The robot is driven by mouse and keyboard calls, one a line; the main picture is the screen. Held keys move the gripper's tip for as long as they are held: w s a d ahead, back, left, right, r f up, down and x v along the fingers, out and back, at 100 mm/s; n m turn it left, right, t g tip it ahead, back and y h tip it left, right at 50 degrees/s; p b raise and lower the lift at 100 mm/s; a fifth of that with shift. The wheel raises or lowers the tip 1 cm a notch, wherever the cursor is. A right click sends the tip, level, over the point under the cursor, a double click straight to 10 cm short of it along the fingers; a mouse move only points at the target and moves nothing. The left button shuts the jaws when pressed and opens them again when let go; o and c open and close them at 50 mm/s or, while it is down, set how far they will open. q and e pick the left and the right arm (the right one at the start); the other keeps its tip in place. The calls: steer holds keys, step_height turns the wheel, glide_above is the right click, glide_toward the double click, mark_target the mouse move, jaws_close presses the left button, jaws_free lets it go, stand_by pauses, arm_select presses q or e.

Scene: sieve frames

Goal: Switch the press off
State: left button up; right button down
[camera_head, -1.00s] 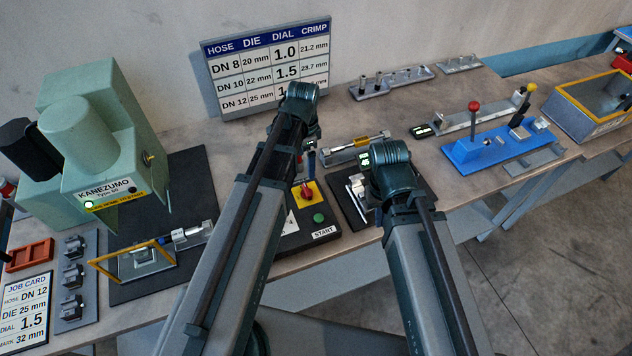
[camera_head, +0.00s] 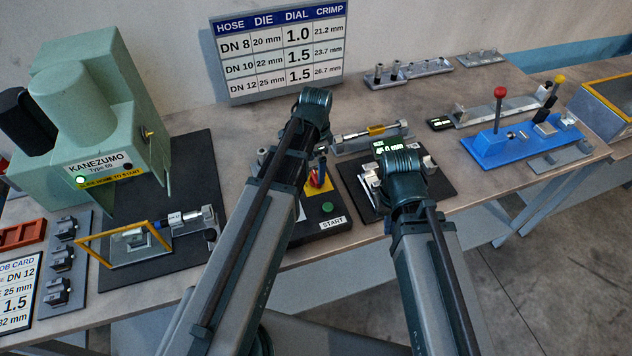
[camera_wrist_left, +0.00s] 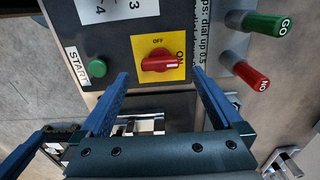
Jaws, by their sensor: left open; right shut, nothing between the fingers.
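The press's red rotary switch (camera_wrist_left: 162,62) sits on a yellow plate marked OFF and ON in the left wrist view; its white mark points to the ON side. It also shows in the head view (camera_head: 317,181), partly behind my left arm. My left gripper (camera_wrist_left: 160,76) is open, with its blue fingers on either side of the yellow plate and the switch between them; I cannot tell if they touch it. The green press (camera_head: 85,115) stands at the left with a green lamp lit. My right gripper (camera_head: 403,178) is over the black gauge plate, its fingers hidden by its arm.
A green START button (camera_wrist_left: 97,68) is beside the switch. Green GO (camera_wrist_left: 267,24) and red NO (camera_wrist_left: 251,76) handles lie to the right. A glass guard (camera_head: 127,245) stands before the press. A blue fixture (camera_head: 500,148) with a red-knobbed lever stands at the right.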

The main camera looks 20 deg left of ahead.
mark_target(316, 176)
arm_select(q)
step_height(316, 176, down, 5)
steer(key=b, duration=0.3)
steer(key=shift+r+b, duration=0.15)
steer(key=shift+b, duration=0.15)
steer(key=c, duration=1.3)
